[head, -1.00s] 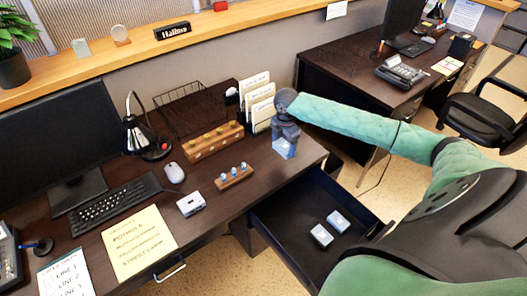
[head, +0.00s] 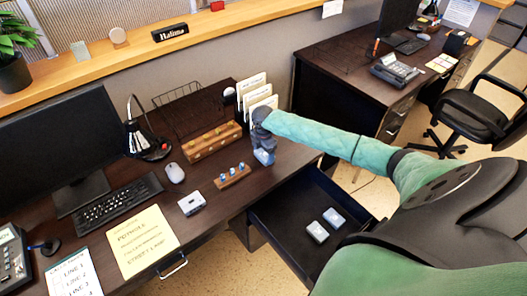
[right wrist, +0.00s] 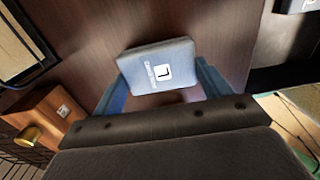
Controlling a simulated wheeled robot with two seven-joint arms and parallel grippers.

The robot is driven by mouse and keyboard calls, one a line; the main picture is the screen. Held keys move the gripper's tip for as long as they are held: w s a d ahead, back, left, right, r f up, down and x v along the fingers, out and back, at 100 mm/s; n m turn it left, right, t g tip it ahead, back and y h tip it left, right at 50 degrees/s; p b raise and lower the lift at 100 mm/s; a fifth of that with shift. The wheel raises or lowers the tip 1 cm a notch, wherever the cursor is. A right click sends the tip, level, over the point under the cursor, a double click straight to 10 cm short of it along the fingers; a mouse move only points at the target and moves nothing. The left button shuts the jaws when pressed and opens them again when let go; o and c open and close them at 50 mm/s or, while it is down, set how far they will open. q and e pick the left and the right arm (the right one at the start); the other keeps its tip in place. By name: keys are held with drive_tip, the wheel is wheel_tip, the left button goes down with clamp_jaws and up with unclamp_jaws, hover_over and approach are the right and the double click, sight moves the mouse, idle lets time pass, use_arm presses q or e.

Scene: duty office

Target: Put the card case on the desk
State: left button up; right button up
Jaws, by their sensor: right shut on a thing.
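The card case (head: 264,157), a small blue-grey box with a white label, is in my right gripper (head: 263,148) above the right end of the desk (head: 225,215). The right wrist view shows the case (right wrist: 160,72) between the blue fingers of my right gripper (right wrist: 162,85), its label with a dark letter facing the camera. The gripper is shut on it. I cannot tell whether the case touches the desktop. My left gripper is not in view.
An open drawer (head: 285,228) below the desk's right end holds two small boxes (head: 325,225). A wooden block with blue-topped pegs (head: 232,177), a white device (head: 191,203), a wooden rack (head: 212,140) and a file holder (head: 257,95) stand nearby. Some bare desktop lies between them.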

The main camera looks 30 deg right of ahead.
sight(264, 154)
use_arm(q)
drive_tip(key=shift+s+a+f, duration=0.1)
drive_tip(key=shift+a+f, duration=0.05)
use_arm(e)
drive_tip(key=shift+f, duration=0.25)
drive_tip(key=o, duration=1)
drive_tip(key=shift+f, duration=0.1)
drive_tip(key=shift+r, duration=0.35)
use_arm(q)
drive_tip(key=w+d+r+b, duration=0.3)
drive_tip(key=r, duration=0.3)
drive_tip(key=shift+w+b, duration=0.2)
drive_tip(key=shift+b, duration=0.1)
use_arm(e)
wheel_tip(264, 154, up, 12)
drive_tip(key=shift+f, duration=0.2)
